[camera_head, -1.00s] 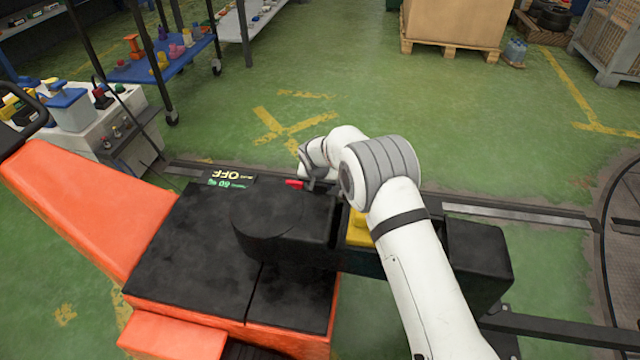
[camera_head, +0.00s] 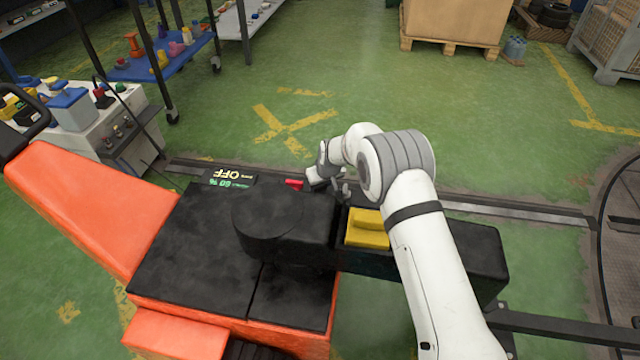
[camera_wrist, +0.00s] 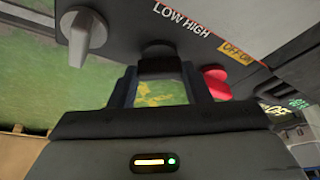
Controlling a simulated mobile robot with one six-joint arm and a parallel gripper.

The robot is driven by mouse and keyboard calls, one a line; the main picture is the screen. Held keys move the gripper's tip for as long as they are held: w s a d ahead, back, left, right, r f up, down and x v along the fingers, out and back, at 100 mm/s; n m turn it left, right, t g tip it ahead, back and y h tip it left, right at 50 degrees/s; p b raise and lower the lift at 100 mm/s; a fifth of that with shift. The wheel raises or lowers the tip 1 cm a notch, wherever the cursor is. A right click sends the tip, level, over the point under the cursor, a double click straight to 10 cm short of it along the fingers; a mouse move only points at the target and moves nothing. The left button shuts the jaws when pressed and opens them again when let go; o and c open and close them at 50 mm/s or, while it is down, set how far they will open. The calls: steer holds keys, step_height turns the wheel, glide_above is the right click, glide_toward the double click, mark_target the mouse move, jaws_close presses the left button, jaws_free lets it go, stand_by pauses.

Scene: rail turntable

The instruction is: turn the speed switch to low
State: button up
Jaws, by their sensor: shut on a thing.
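In the wrist view the control panel (camera_wrist: 230,22) carries the words LOW HIGH. A dark knob, the speed switch (camera_wrist: 157,62), sticks out below these words. My gripper (camera_wrist: 160,80) has its two fingers on either side of this knob and is shut on it. Which way the knob points is hard to tell, as the fingers partly cover it. In the head view my gripper (camera_head: 328,182) is at the far side of the black console (camera_head: 290,215), and the switch is not distinguishable there.
A pale grey knob (camera_wrist: 84,34) is left of my fingers. A red control (camera_wrist: 216,82) is close on the right, by an OFF-ON label (camera_wrist: 238,54). The display (camera_head: 230,178) reads OFF and 60 %. A yellow block (camera_head: 367,228) lies beside my arm.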

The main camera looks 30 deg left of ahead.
steer(key=n+b, duration=0.1)
steer(key=n+g+b, duration=0.1)
steer(key=shift+w+f+n+y+b, duration=0.1)
steer(key=shift+f+n+y+b, duration=0.2)
steer(key=shift+n+b, duration=0.1)
steer(key=n+g+b, duration=0.1)
steer(key=n+b, duration=0.1)
steer(key=shift+n+b, duration=0.3)
steer(key=shift+n, duration=0.1)
steer(key=n, duration=0.1)
steer(key=n+g+b, duration=0.1)
steer(key=n, duration=0.1)
steer(key=n+g+b, duration=0.1)
steer(key=n, duration=0.1)
steer(key=shift+w+r, duration=0.1)
steer(key=shift+r, duration=0.15)
steer(key=shift+n, duration=0.4)
steer(key=o, duration=1)
steer(key=shift+d, duration=0.1)
steer(key=shift+p+v, duration=1.4)
steer(key=shift+v, duration=2.5)
steer(key=shift+w, duration=0.1)
